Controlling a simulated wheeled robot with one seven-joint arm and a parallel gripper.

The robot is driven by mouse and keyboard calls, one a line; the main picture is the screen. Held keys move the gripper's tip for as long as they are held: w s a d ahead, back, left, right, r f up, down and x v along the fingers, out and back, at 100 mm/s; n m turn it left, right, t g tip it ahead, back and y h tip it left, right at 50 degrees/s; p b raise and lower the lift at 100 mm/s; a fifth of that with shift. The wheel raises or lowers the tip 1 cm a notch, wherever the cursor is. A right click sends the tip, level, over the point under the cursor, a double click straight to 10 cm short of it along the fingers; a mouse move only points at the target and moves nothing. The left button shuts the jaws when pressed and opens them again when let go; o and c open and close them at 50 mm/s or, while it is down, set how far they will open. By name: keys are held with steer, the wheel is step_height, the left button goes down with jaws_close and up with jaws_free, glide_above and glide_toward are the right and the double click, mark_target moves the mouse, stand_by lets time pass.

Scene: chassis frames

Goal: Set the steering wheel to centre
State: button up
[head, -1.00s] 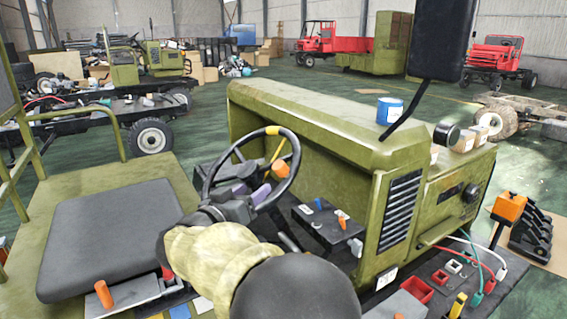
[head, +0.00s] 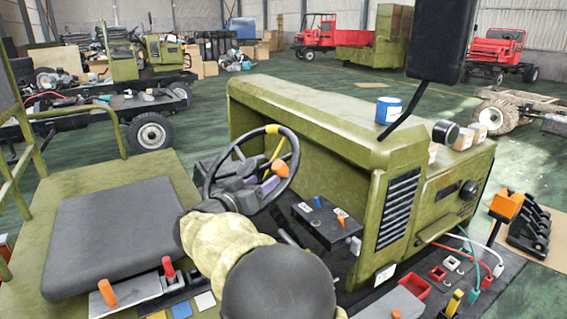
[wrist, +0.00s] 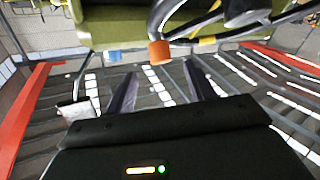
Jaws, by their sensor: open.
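The steering wheel (head: 219,161) is a black rim on the olive vehicle, with a yellow band (head: 272,129) at the top of the rim. An orange knob (head: 281,168) sits at its right side. My gripper (head: 264,183) is at the wheel, just left of and below the knob, with purple-grey fingers. In the wrist view, my gripper (wrist: 160,70) is open and empty. The orange knob (wrist: 160,52) shows just beyond the gap between the fingertips, and part of the rim (wrist: 158,16) shows above it. My arm hides the wheel's lower part.
A dark seat (head: 115,235) is left of my arm. Orange (head: 107,292) and red (head: 168,267) levers stand by it. A black switch box (head: 325,222) lies right of the wheel, before the olive hood (head: 310,115). A dark mirror-like panel (head: 440,40) hangs at upper right.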

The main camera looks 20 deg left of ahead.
mark_target(284, 166)
steer(key=p+x, duration=0.3)
steer(key=x, duration=0.7)
steer(key=shift+w, duration=0.4)
jaws_close()
